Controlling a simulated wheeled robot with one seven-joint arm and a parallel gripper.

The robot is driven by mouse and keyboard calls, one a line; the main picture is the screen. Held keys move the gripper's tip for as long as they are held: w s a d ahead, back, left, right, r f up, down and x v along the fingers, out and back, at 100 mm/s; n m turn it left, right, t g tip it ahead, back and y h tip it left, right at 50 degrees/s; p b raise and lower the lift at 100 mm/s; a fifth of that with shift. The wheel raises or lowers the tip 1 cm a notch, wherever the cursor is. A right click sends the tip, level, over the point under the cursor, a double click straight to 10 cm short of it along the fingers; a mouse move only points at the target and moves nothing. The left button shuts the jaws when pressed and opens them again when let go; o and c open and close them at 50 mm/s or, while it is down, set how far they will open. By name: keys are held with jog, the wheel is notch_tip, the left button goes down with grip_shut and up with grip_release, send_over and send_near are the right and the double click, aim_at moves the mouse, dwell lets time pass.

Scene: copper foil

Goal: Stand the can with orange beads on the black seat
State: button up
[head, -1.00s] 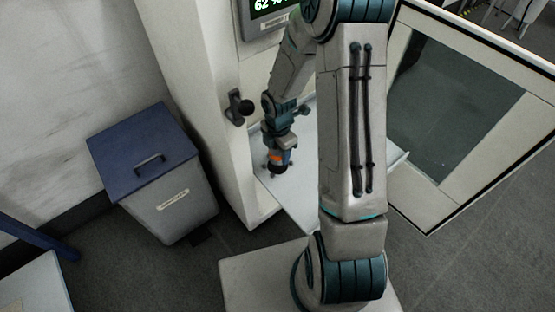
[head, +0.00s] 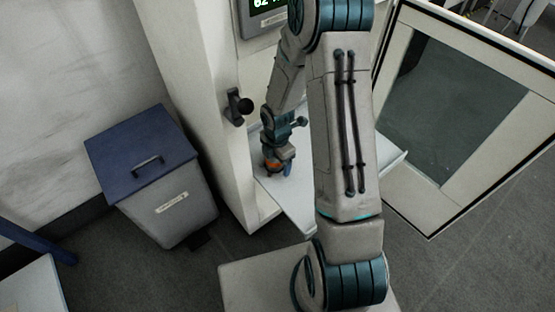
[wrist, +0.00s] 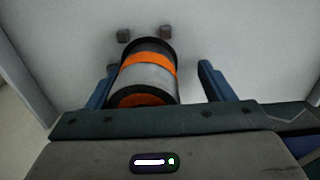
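The can (wrist: 148,74) is grey with an orange band, dark rims and orange at its near end. In the wrist view it lies between the two blue fingers of my gripper (wrist: 158,66). The left finger is close beside it, and a clear gap shows on the right, so the gripper is open. I cannot make out whether the can is upright. I cannot pick out the black seat.
Two small dark blocks (wrist: 144,34) are on the white surface beyond the can. A pale post with a black knob (head: 242,106) stands just left of my arm. An open glazed door (head: 450,110) is at the right. A blue-lidded bin (head: 145,160) stands at the left.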

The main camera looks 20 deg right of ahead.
jog(key=shift+s, duration=0.2)
notch_tip(320, 180, up, 8)
jog(key=p, duration=0.2)
jog(key=shift+w+f+p, duration=0.1)
jog(key=shift+p, duration=0.25)
jog(key=shift+d+r, duration=0.1)
jog(key=shift+r, duration=0.15)
jog(key=s+r+m+t, duration=0.1)
jog(key=s+r+m, duration=1.5)
jog(key=r+m, duration=0.5)
jog(key=shift+s+m+t, duration=0.3)
jog(key=shift+m, duration=0.6)
jog(key=shift+d, duration=0.15)
jog(key=shift+c, duration=0.3)
